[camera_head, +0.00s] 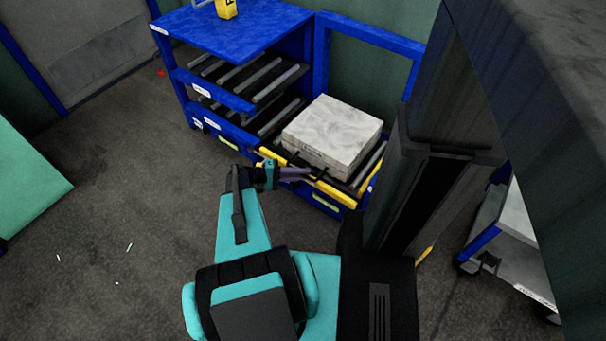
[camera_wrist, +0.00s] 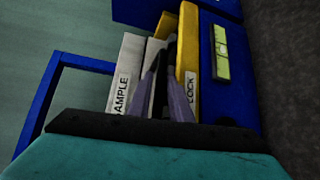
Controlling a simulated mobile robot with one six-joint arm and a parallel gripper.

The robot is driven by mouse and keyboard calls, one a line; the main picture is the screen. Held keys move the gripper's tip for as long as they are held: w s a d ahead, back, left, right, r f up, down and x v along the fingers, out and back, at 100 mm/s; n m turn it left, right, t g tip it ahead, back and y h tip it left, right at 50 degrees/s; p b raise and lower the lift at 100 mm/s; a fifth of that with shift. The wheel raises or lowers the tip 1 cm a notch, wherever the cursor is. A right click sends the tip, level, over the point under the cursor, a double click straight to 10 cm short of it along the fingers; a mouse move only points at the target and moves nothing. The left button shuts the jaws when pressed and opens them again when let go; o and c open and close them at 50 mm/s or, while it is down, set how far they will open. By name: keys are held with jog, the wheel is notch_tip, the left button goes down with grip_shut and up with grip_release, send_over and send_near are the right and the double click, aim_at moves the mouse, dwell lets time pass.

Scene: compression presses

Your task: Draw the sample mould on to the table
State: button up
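The sample mould (camera_head: 333,130) is a pale grey, flat square block on the roller bed of the blue rack in the head view. In the wrist view its white side (camera_wrist: 123,75) bears a label ending in "AMPLE". A yellow bar (camera_wrist: 188,50) labelled "LOCK" runs along the bed's front edge. My gripper (camera_head: 306,173) is at this edge, just in front of the mould. In the wrist view its two purple fingers (camera_wrist: 163,62) stand apart, between the mould's face and the yellow bar. Something dark shows between them; I cannot tell whether they touch it.
The blue rack (camera_head: 240,30) has more roller shelves on the left and a yellow object (camera_head: 227,9) on top. A dark column (camera_head: 425,185) stands close on the right, with a wheeled trolley (camera_head: 510,260) beyond it. The floor at left is mostly clear.

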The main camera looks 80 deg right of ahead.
jog(key=p+v, duration=0.2)
jog(key=v, duration=1.1)
jog(key=shift+w, duration=0.2)
jog(key=shift+a, duration=0.15)
jog(key=shift+w, duration=0.1)
